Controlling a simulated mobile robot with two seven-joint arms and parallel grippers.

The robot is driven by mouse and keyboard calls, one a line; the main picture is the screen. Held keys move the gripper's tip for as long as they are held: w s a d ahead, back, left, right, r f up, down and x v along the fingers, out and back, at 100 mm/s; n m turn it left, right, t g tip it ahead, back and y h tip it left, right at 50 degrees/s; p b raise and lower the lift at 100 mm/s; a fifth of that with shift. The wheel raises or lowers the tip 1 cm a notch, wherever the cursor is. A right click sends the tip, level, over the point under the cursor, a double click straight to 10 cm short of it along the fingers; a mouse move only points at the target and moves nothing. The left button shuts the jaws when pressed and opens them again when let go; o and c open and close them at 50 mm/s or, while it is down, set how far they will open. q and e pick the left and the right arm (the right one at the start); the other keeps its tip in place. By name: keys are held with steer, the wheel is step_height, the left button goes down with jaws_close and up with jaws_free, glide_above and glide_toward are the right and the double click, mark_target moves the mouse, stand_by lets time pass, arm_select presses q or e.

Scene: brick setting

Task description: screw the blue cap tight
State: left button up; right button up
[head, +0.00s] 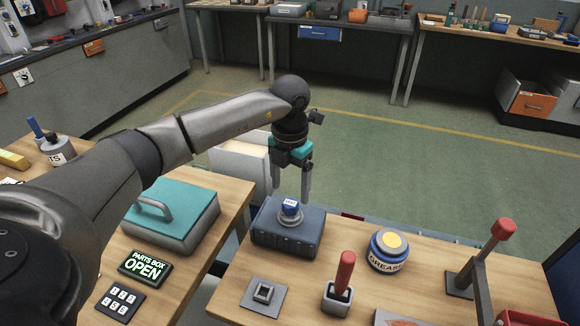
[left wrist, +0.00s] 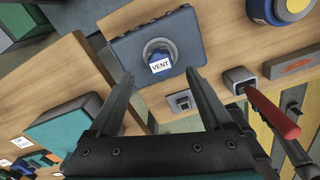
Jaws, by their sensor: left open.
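The blue cap (head: 291,207) sits on a pale round neck on top of a dark blue-grey box (head: 308,240). In the left wrist view the cap (left wrist: 160,58) shows a white label reading VENT. My left gripper (head: 291,192) points down at the cap, its fingers open and empty. In the left wrist view the fingertips (left wrist: 160,76) lie to either side of the cap in the picture, apart from it; how far above it they are is hard to tell. My right gripper is not in view.
On the same table are a small square socket (head: 264,292), a red-handled tool in a holder (head: 345,270), a grease tin (head: 389,250) and a red-knobbed lever (head: 502,229). A teal-lidded box (head: 180,205) and a lit "PARTS BOX OPEN" sign (head: 145,267) are on the left table.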

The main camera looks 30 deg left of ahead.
mark_target(290, 203)
arm_select(q)
steer(key=shift+f, duration=2.65)
steer(key=shift+c, duration=0.3)
jaws_close()
steer(key=c, duration=0.6)
jaws_free()
jaws_close()
steer(key=shift+b, duration=0.3)
steer(key=m+b, duration=0.1)
steer(key=m, duration=0.3)
steer(key=shift+m, duration=0.4)
steer(key=shift+m+b, duration=0.35)
steer(key=shift+m, duration=0.75)
